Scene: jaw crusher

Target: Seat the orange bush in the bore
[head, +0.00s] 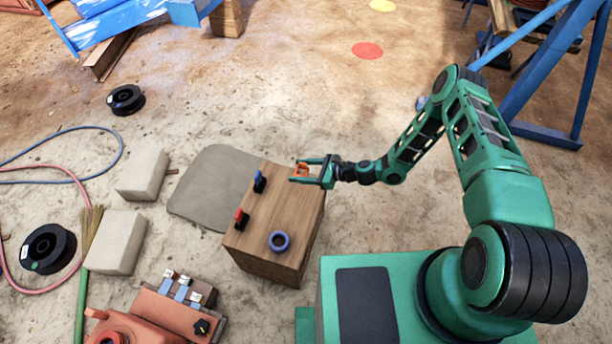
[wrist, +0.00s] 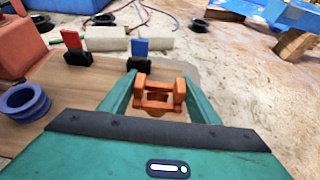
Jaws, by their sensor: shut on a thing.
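My gripper (head: 303,171) is shut on the orange bush (head: 299,170), which sits between the two green fingers over the far right part of the wooden block. In the wrist view the bush (wrist: 158,98) looks like an open orange piece with thicker ends, held between the fingertips (wrist: 158,92). I cannot tell how high it is above the wood. A blue-purple ring (head: 279,241) with an open centre stands on the near part of the block, apart from the gripper; it also shows in the wrist view (wrist: 25,101). I cannot tell which opening is the bore.
The wooden block (head: 262,263) also bears a blue-topped clip (head: 259,182) and a red-topped clip (head: 241,220). An orange-red machine (head: 160,312) with small blue parts is at lower left. Pale blocks (head: 116,243), black reels (head: 126,99) and hoses lie on the ground.

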